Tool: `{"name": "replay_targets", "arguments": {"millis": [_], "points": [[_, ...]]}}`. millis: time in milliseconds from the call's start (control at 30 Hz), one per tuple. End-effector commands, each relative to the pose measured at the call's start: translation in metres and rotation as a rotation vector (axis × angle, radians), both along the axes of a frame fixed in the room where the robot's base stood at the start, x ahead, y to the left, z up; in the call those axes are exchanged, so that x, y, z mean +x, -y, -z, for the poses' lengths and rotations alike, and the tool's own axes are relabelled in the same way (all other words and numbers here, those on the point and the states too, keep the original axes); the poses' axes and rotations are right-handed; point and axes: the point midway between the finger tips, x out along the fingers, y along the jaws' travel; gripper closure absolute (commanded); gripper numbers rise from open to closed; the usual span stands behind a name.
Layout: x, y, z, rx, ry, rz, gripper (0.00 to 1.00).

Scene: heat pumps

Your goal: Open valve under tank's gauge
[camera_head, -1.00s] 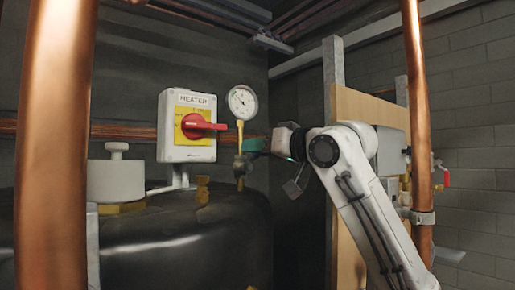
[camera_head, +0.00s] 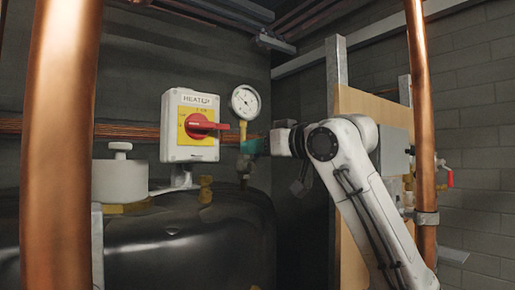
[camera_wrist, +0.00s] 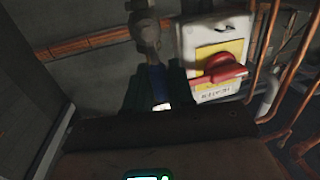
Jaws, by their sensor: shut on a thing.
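The round white gauge (camera_head: 245,101) stands on a brass stem above the black tank (camera_head: 180,245). The valve's lower body (camera_head: 244,166) shows below the gauge. My gripper (camera_head: 250,146) reaches in from the right, its green fingers at the valve just under the gauge. In the wrist view, a blue valve handle (camera_wrist: 158,82) lies between the dark green fingers, and my gripper (camera_wrist: 156,95) is shut on it. The fingers hide part of the valve in the head view, so the handle's exact angle is hard to tell.
The heater switch box (camera_head: 190,125) with its red knob (camera_head: 203,126) stands close left of the gauge. Copper pipes (camera_head: 62,150) and (camera_head: 420,110) rise in front at left and right. A wooden board (camera_head: 350,200) stands behind my arm.

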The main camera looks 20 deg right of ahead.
Motion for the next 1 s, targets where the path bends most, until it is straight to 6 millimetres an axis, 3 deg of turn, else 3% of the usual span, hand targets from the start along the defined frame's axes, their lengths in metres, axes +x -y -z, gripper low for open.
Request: {"name": "replay_targets", "arguments": {"millis": [200, 567, 1000], "points": [[0.000, 0.000, 0.000, -0.001, 0.000, 0.000, 0.60], [-0.007, 0.004, 0.001, 0.000, 0.001, 0.000, 0.60], [-0.075, 0.042, -0.001, -0.001, 0.003, 0.001, 0.60]]}}
